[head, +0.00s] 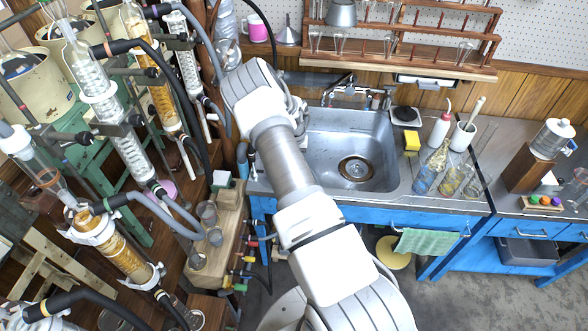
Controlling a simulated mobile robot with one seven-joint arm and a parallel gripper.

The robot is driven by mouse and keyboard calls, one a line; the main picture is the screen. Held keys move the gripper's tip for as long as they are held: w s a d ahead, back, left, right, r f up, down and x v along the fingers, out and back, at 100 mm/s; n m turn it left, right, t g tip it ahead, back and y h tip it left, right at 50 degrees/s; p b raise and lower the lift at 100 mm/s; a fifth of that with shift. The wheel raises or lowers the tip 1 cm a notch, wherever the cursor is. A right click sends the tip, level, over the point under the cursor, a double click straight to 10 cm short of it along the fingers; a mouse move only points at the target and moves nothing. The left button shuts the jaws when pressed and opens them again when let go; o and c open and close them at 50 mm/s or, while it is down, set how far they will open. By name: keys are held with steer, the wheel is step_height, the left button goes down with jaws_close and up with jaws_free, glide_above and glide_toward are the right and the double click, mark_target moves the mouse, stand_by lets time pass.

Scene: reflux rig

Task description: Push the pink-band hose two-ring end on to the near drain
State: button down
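My arm reaches from the bottom of the head view up to the left side of the sink. Its end is bent down behind its own links, so my gripper and its fingers are hidden. I cannot make out a pink band or a two-ring end on any hose. Grey-blue hoses (165,216) and black hoses (78,296) run among the glass condensers (100,88) at the left. Short fittings with red, yellow and green parts (243,272) hang by the wooden bench's right side. I cannot tell which fitting is the near drain.
The steel sink (385,135) has a round drain hole (356,168). Small glass beakers (207,212) stand on the wooden bench, close to my arm. Glass flasks (428,172) and a white wash bottle (440,128) stand right of the sink. A green towel (427,242) hangs in front.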

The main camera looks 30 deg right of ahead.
stand_by(0.3)
steer(key=c, duration=0.6)
jaws_free()
step_height(320, 180, up, 18)
steer(key=b, duration=0.1)
steer(key=shift+f, duration=0.25)
steer(key=s+a+r+n+t+y, duration=0.1)
steer(key=s+a+r+n, duration=0.6)
steer(key=r+n, duration=0.35)
steer(key=s+a+r+n+t+y, duration=0.1)
steer(key=s+a+r+n+t, duration=0.1)
steer(key=s+a+r+n, duration=0.75)
steer(key=s+a+r+n+t+h, duration=0.1)
steer(key=s+a+n, duration=0.1)
steer(key=s+n, duration=0.5)
steer(key=s+a+r+n+t+h, duration=0.1)
steer(key=s+n, duration=0.6)
steer(key=n, duration=0.9)
steer(key=shift+a+r+t, duration=0.3)
steer(key=shift+a+r, duration=0.2)
steer(key=shift+a, duration=0.4)
